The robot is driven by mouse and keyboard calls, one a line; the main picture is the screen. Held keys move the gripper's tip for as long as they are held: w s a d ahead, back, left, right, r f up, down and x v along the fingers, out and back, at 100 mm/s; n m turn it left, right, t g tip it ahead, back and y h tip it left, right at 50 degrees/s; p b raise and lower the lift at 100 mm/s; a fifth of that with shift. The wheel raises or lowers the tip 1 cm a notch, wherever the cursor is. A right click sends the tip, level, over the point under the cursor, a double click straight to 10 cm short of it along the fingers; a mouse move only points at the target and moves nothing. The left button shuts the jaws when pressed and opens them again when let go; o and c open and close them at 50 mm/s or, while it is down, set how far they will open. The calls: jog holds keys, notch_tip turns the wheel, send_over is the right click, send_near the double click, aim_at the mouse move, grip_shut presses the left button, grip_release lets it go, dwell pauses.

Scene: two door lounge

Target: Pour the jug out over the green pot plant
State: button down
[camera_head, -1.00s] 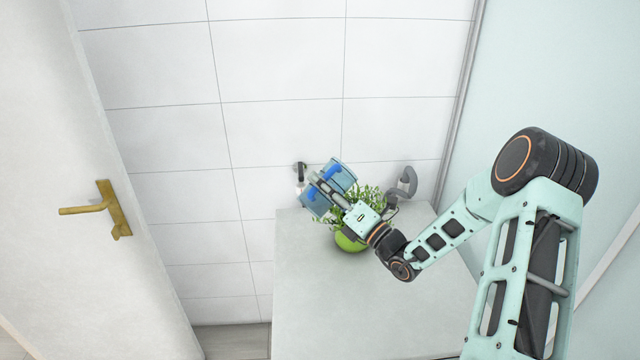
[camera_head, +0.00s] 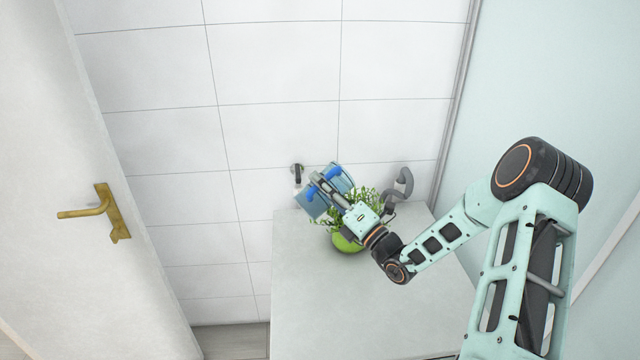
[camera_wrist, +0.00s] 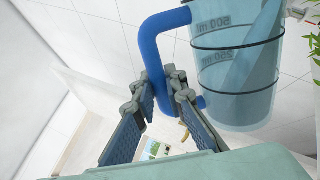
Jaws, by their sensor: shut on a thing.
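The jug (camera_head: 311,203) is clear blue with a blue handle, partly hidden by my gripper (camera_head: 328,190) and looks tilted in the head view. In the wrist view the jug (camera_wrist: 235,70) shows volume marks, and my gripper (camera_wrist: 162,100) is shut on its blue handle (camera_wrist: 150,45). I cannot see any liquid leaving it. The green pot plant (camera_head: 345,242), leafy in a bright green pot, stands on a pale grey top. The jug is held above and at the left of its leaves; my gripper and wrist hide part of the plant.
The pale grey top (camera_head: 330,310) is bare in front of the plant. A grey curved object (camera_head: 403,183) stands at its back right, and a small dark fitting (camera_head: 297,172) is at the tiled wall (camera_head: 270,60). A white door with a brass handle (camera_head: 105,212) is at left.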

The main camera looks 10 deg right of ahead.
aim_at(340, 171)
jog(key=shift+d, duration=0.1)
jog(key=shift+w+d+r+m+t+h, duration=0.15)
jog(key=shift+d+m+t, duration=0.1)
jog(key=shift+m, duration=0.3)
jog(key=shift+w+d+r+m+t+h, duration=0.15)
jog(key=shift+d+m+t, duration=0.1)
jog(key=shift+m, duration=0.3)
jog(key=shift+f, duration=0.1)
dwell(1.0)
jog(key=shift+w+d+r+m+t+h, duration=0.2)
jog(key=shift+w+d+r+m+h, duration=0.15)
jog(key=shift+d+m, duration=0.25)
jog(key=shift+w+d+r+m+t+h, duration=0.15)
jog(key=shift+w+d+r+m+t, duration=0.1)
jog(key=shift+d+r+m, duration=0.3)
dwell(1.0)
jog(key=shift+w+f+m, duration=0.1)
jog(key=shift+m, duration=0.15)
dwell(0.3)
jog(key=shift+w+d+m+t+h, duration=0.2)
jog(key=shift+d+m, duration=0.15)
jog(key=shift+m, duration=0.15)
jog(key=shift+w+d+m+t+h, duration=0.2)
jog(key=shift+d+m, duration=0.1)
jog(key=shift+m, duration=0.2)
